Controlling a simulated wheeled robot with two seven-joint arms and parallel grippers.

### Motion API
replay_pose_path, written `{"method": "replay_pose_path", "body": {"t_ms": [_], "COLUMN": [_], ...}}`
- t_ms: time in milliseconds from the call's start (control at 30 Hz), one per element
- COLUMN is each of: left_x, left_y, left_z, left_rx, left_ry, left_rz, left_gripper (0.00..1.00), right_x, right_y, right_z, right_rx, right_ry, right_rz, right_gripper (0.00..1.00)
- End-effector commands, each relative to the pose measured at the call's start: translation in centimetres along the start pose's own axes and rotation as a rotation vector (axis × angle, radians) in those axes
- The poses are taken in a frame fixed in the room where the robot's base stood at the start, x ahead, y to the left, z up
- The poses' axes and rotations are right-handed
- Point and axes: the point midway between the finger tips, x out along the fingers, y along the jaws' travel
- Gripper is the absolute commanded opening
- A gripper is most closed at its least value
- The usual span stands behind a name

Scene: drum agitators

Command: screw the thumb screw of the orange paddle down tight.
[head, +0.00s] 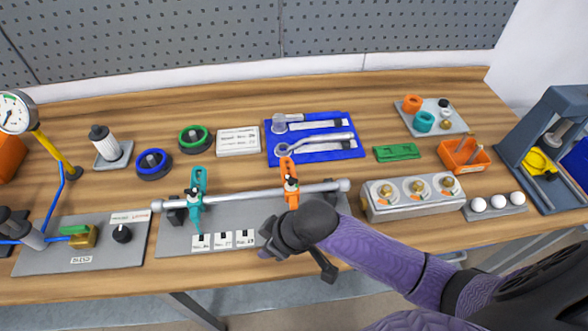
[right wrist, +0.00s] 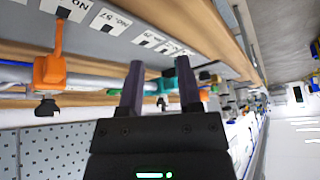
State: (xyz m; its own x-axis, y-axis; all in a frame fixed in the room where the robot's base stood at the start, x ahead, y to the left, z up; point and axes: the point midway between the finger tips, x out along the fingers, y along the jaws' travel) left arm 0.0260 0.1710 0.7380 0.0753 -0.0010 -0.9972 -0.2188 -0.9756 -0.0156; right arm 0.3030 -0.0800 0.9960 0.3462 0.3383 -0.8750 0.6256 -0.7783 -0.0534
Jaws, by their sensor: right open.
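The orange paddle (head: 285,168) is on the grey horizontal rod (head: 248,195), right of the teal paddle (head: 198,181). Its dark thumb screw (head: 291,183) shows at the rod. In the right wrist view the orange paddle (right wrist: 50,70) is at the left, with its black thumb screw (right wrist: 47,106) sticking out of the collar. My right gripper (head: 267,240) is in front of the rod, below and left of the orange paddle. In the right wrist view its fingers (right wrist: 160,64) are apart and empty, and the paddle lies outside them. My left gripper is not in view.
A plate with numbered labels (head: 222,240) lies under the rod. A grey block with three brass fittings (head: 413,207) stands to the right. A blue mat (head: 352,153) with wrenches lies behind. My right arm crosses the front edge of the bench.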

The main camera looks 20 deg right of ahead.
Motion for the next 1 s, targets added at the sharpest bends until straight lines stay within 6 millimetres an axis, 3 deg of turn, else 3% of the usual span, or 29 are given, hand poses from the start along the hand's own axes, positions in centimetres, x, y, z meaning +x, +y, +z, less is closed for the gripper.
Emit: {"method": "replay_pose_path", "body": {"t_ms": [100,200,333,467,567,800,1000], "left_x": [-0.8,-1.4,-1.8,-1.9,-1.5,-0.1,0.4], "left_y": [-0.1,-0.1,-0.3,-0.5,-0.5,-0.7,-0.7], "left_z": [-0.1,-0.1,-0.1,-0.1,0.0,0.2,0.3], "left_rx": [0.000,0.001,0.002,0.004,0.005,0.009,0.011], "left_ry": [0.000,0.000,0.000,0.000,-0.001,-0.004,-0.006], "left_rz": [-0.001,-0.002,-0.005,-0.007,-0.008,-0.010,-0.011], "left_gripper": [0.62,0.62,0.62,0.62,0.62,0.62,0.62], "right_x": [-2.3,-5.4,-9.7,-11.5,-10.4,-4.5,-2.0], "right_y": [3.1,7.2,12.1,14.1,14.3,14.4,14.5], "right_z": [-3.1,-4.5,-5.1,-5.0,-4.8,-4.1,-3.9], "right_rx": [-0.126,-0.160,-0.104,-0.054,-0.045,-0.047,-0.048], "right_ry": [-0.016,-0.063,-0.105,-0.113,-0.114,-0.114,-0.113], "right_rz": [-0.015,-0.005,0.027,0.037,0.034,0.034,0.035], "right_gripper": [0.44,0.44,0.44,0.44,0.44,0.44,0.44]}}
